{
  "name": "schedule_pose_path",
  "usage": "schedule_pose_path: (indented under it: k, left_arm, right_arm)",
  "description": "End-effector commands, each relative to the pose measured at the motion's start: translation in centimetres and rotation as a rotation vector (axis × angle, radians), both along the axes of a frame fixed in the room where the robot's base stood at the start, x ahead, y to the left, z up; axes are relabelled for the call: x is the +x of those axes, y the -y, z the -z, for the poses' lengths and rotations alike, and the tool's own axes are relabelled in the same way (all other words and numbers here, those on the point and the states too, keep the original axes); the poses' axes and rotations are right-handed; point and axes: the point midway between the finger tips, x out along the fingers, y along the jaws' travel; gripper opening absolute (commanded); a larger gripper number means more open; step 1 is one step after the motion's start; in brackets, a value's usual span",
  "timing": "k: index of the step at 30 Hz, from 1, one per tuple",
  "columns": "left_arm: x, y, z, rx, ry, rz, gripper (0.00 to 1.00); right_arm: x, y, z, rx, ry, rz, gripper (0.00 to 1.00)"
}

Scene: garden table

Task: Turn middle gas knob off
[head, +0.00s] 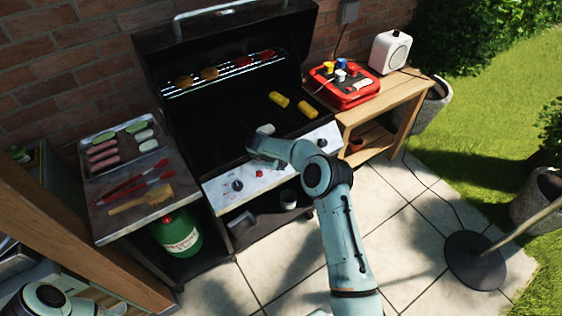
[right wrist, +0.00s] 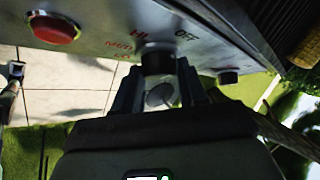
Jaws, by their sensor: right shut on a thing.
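The grill's front panel (head: 246,184) carries dark knobs and a red button (head: 259,174). My right gripper (head: 264,147) is at the panel, right of the button, and hides the middle knob in the head view. In the right wrist view my right gripper's fingers (right wrist: 157,84) are shut on the middle knob (right wrist: 158,62), one on each side. Red HI and MED marks and a dark OFF mark show on the panel beside it. The left knob (head: 237,185) and right knob (head: 322,143) are clear of the gripper. My left gripper is out of view.
The grill lid (head: 222,45) is raised; corn (head: 279,99) and patties (head: 210,73) lie inside. A left side shelf holds a meat tray (head: 116,150), red tongs (head: 132,182) and a brush (head: 141,199). A wooden table (head: 384,112) stands right. A lamp base (head: 474,260) stands on the paving.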

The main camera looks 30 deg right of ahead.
Motion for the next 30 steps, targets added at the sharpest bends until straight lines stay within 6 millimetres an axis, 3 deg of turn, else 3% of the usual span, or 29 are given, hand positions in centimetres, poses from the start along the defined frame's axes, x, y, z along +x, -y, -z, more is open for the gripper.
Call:
schedule_pose_path:
  k: [9,10,12,23,30]
  left_arm:
    - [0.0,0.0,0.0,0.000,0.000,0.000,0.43]
    - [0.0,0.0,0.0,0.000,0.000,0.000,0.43]
    - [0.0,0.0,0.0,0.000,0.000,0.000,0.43]
    - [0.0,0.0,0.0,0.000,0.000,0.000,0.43]
    - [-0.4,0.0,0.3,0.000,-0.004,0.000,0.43]
  right_arm:
    - [0.0,0.1,0.0,-0.001,-0.001,0.001,0.11]
    - [0.0,0.1,0.0,-0.001,-0.001,0.001,0.48]
    - [0.0,0.1,0.0,-0.001,-0.001,0.001,0.67]
    - [-0.1,-0.2,-0.4,-0.001,-0.001,0.000,0.67]
    - [-0.7,-2.1,-3.9,-0.001,0.003,-0.002,0.67]
